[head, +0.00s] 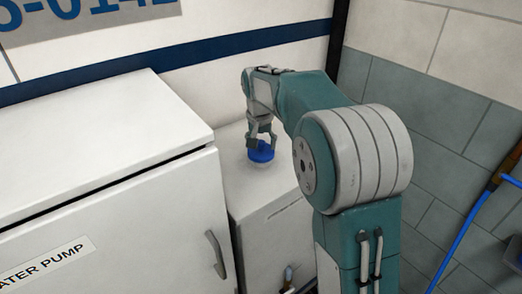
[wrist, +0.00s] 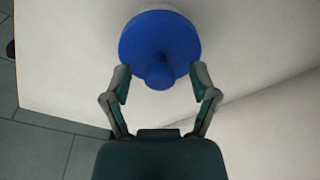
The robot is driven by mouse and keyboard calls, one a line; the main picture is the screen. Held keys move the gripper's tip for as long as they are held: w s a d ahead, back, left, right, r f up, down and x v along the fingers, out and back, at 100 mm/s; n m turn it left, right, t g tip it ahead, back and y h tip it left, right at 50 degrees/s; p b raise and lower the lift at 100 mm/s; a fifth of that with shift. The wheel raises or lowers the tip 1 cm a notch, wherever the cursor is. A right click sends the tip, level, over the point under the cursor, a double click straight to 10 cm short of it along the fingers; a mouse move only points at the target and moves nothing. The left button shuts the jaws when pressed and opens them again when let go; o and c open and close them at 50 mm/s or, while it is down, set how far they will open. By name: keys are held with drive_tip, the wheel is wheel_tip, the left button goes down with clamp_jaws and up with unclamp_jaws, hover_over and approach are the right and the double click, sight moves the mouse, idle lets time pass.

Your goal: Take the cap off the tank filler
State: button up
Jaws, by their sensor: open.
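A blue cap (head: 261,152) sits on the filler on top of the white tank (head: 240,185), in the middle of the head view. A pale collar (head: 261,164) shows just under it. In the wrist view the round blue cap (wrist: 160,45) has a knob at its near side, and a sliver of white collar shows behind it. My gripper (head: 261,140) is right above the cap. In the wrist view my gripper (wrist: 160,80) is open, with one finger on each side of the knob. I cannot tell whether the fingers touch the cap.
A white cabinet (head: 100,130) labelled for a water pump stands left of the tank, higher than its top. A wall with a dark blue stripe (head: 220,55) is behind. A blue hose (head: 460,240) hangs at the right by grey tiles.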

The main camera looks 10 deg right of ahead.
drive_tip(key=c, duration=1)
drive_tip(key=shift+c, duration=0.2)
drive_tip(key=shift+r, duration=0.1)
